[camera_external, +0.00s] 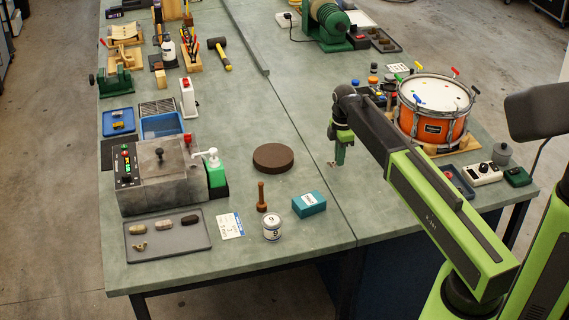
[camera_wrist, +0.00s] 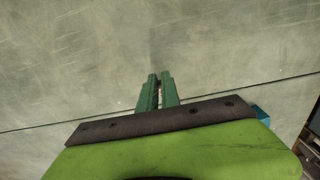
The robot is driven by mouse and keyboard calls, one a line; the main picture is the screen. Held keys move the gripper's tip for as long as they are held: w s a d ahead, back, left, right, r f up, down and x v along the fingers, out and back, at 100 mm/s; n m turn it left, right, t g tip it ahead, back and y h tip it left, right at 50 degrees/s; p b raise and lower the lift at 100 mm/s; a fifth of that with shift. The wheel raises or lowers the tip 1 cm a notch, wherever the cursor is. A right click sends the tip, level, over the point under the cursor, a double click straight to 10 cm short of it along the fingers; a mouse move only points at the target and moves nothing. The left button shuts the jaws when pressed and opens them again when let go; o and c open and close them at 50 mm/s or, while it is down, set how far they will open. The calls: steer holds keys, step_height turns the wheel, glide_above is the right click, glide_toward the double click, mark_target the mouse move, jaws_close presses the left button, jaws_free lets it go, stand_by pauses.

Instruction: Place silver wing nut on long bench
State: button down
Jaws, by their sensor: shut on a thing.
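My gripper (camera_external: 336,164) hangs over the long bench (camera_external: 240,115), right of the round brown disc and near the bench's lengthwise seam. A small silvery thing, seemingly the silver wing nut (camera_external: 331,164), shows at the fingertips. In the wrist view, my gripper (camera_wrist: 160,77) has its green fingers close together, with a tiny dark bit between the tips. The wing nut's shape is too small to make out there. The bare bench top (camera_wrist: 230,50) lies under the fingers; the gap to it is hard to judge.
A brown disc (camera_external: 273,157), a teal box (camera_external: 309,204), a white can (camera_external: 272,229) and a wooden peg (camera_external: 262,197) stand left of my gripper. An orange drum (camera_external: 432,112) stands to the right. A grey tray (camera_external: 165,254) holds several small pieces. Bench around the seam is clear.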

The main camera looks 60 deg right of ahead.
steer(key=shift+f, duration=0.85)
steer(key=shift+r, duration=0.25)
steer(key=shift+f, duration=0.2)
steer(key=c, duration=1.6)
jaws_free()
steer(key=shift+o, duration=0.2)
steer(key=shift+r, duration=0.1)
step_height(320, 180, up, 12)
steer(key=p, duration=1.2)
steer(key=shift+r, duration=0.1)
